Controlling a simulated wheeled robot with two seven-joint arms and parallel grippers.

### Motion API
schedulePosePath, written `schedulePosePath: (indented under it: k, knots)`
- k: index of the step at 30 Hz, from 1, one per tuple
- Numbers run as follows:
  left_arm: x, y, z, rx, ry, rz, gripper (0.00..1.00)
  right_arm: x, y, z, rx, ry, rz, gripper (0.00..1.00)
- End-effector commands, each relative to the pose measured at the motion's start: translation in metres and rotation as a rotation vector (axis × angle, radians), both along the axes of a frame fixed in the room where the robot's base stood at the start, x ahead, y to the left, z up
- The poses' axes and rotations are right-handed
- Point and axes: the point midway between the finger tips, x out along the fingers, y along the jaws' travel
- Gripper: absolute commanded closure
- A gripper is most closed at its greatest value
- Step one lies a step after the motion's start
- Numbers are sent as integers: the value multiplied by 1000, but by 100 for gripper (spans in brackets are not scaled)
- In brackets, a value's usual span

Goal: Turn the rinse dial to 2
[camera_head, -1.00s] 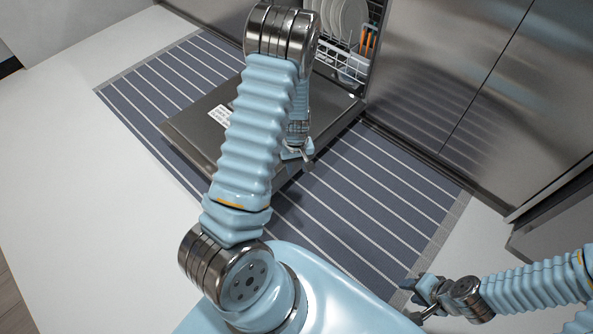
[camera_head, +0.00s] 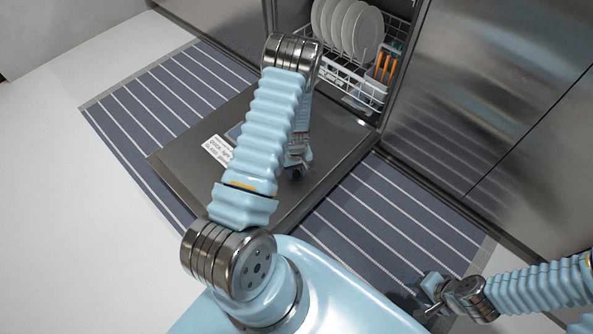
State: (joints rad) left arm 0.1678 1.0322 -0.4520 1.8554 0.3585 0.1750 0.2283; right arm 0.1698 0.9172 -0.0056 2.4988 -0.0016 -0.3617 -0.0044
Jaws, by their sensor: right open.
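The open dishwasher door (camera_head: 190,155) lies lowered over the runner. A white label (camera_head: 218,150) with printed text lies on its inner face, and a small blue-grey patch (camera_head: 236,132) shows beside the label, partly behind my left arm. I cannot make out the rinse dial; my arm covers part of the door. My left gripper (camera_head: 297,171) points down over the door's right part, mostly behind my arm; its jaw opening is too small to tell. My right gripper (camera_head: 428,301) is open and empty above the runner at the lower right.
The dishwasher rack (camera_head: 352,88) holds several white plates (camera_head: 347,27) and orange-handled utensils (camera_head: 384,67). Steel cabinet fronts (camera_head: 480,90) stand at the right. The striped runner (camera_head: 385,215) is clear right of the door; pale floor (camera_head: 80,220) is free at the left.

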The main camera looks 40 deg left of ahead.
Motion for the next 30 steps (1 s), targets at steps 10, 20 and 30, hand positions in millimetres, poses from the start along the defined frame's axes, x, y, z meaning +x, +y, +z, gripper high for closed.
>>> schedulePosePath:
  k: [10, 20, 30]
  knots:
    - [0, 0, 0, 0, 0, -1, 85, 0, 0, 0, 0, 0, 0, 57]
    - [0, 0, 0, 0, 0, -4, 100, 0, 0, 0, 0, 0, 0, 57]
    - [-1, 0, -1, -1, -1, -113, 100, 0, 1, -6, 1, 0, 1, 57]
